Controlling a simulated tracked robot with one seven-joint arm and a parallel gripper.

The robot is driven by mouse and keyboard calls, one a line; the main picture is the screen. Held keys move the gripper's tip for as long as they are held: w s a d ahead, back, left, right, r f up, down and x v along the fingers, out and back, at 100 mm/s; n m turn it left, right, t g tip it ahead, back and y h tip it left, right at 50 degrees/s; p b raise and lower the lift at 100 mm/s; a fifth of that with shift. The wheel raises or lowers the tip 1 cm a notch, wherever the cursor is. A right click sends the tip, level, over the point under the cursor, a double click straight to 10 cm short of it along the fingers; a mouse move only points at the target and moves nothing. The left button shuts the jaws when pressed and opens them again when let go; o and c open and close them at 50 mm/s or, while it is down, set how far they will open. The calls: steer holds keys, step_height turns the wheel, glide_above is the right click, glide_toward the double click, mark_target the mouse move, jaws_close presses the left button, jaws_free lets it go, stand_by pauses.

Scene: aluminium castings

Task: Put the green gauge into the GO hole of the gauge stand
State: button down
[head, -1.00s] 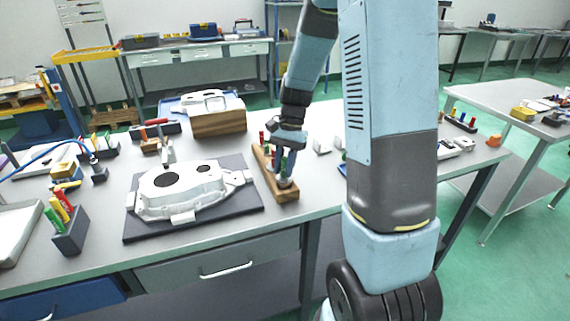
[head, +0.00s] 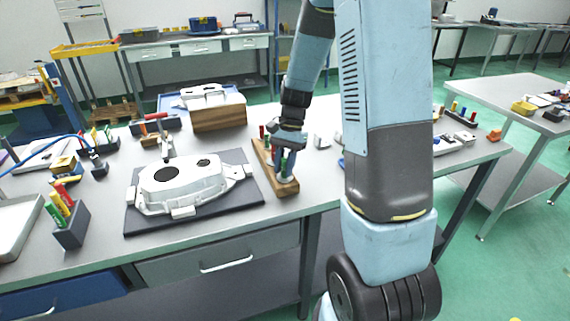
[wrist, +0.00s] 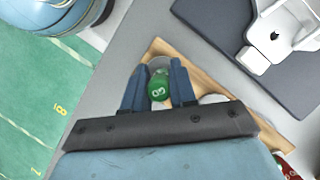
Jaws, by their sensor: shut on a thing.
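The green gauge (wrist: 158,86), its round end lettered in white, is held between the two fingers of my gripper (wrist: 157,88) in the wrist view. The wooden gauge stand (wrist: 205,75) lies below it, and a pale grey ring shows just beyond the gauge. I cannot tell whether the gauge's lower end is in a hole or above it. In the head view my gripper (head: 285,173) is over the near end of the stand (head: 288,190), and the fingers hide most of the gauge. A red gauge (wrist: 287,168) shows at the bottom right of the wrist view.
A white casting (head: 185,185) on a dark mat (head: 140,224) lies left of the stand. A dark holder (head: 72,235) with coloured gauges stands at the front left. A wooden block (head: 219,119) under another casting is behind. The table's front edge is close to the stand.

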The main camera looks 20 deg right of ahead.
steer(key=c, duration=0.8)
jaws_free()
steer(key=v, duration=1.3)
steer(key=shift+w+d+r, duration=0.15)
steer(key=shift+d+r, duration=0.05)
steer(key=shift+r, duration=0.05)
steer(key=s+a+r+n+t+h, duration=0.1)
steer(key=s+r+n+t, duration=0.2)
steer(key=s, duration=0.4)
steer(key=s+a+r+n+t+h, duration=0.1)
steer(key=s+r+n+t, duration=0.2)
steer(key=s, duration=0.5)
steer(key=s+a+r+n+t+h, duration=0.1)
steer(key=s+r+n+t, duration=0.1)
steer(key=s+r, duration=0.3)
steer(key=shift+s+a+n+t, duration=0.15)
steer(key=shift+s+n+t, duration=0.3)
steer(key=shift+s, duration=1.1)
